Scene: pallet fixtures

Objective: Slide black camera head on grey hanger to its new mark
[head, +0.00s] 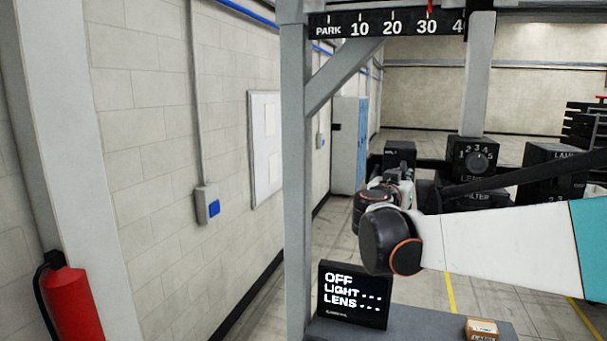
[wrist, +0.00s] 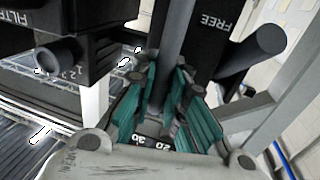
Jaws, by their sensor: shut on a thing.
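The black camera head (head: 487,150) hangs at the foot of a grey hanger (head: 478,85), with a numbered LENS dial on its front and a FILTER label below, partly behind my arm. The hanger meets the scale rail (head: 345,27) near the 40, part of which is hidden; a red pointer shows just above 30. In the wrist view, my gripper (wrist: 165,100) has its teal pads closed on both sides of a grey bar (wrist: 176,50). A black part marked FREE (wrist: 225,25) is beside the bar. The black body marked FILTER (wrist: 50,22) is at the left.
A screen (head: 352,296) reads OFF, LIGHT and LENS with dots, on a grey bench (head: 420,331) with a small box (head: 482,329). A grey post (head: 297,170) stands left of my gripper. A black LAMP box (head: 550,172) is at right. A fire extinguisher (head: 75,305) is lower left.

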